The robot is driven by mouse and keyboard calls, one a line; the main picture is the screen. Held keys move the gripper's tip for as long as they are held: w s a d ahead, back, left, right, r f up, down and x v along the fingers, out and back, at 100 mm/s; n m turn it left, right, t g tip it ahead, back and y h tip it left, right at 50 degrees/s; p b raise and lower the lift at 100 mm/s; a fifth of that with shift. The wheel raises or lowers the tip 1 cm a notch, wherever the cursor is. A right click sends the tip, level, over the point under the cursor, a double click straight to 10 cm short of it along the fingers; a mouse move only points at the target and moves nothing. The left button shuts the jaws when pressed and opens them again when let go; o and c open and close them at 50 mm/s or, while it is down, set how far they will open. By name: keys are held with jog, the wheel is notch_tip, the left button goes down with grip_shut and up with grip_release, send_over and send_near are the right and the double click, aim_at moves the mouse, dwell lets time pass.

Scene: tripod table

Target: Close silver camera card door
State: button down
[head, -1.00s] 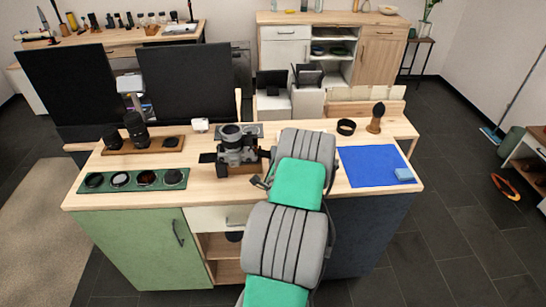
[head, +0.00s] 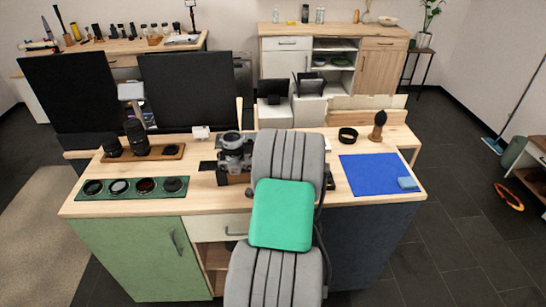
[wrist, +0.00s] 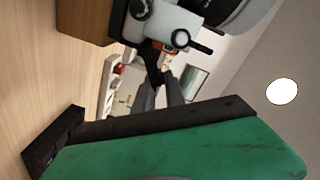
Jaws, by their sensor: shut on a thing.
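The silver camera (head: 232,150) stands on a small brown block on the wooden table, lens upward. My arm hides its right side in the head view. In the wrist view the silver camera (wrist: 160,22) is at the top, turned sideways by the view. My gripper (wrist: 158,80) reaches up to its side, with two dark fingers close together. They are shut at a small dark piece (wrist: 149,52) that looks like the card door; its exact angle is unclear. A bit of orange shows on the camera beside it. The fingertips are hidden in the head view.
A green mat (head: 92,187) with several round filters and a wooden tray (head: 171,153) with lenses lie left of the camera. A blue cloth (head: 367,177), a black ring (head: 348,134) and a brush (head: 379,124) are to the right. Two dark screens (head: 187,88) stand behind.

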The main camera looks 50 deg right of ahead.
jog(key=shift+w+a+r+n+b, duration=0.15)
jog(key=shift+w+a+r+n, duration=0.1)
jog(key=shift+n, duration=0.65)
jog(key=shift+w+a+r+n+b, duration=0.15)
jog(key=shift+w+a+r+n, duration=0.05)
jog(key=shift+n, duration=0.7)
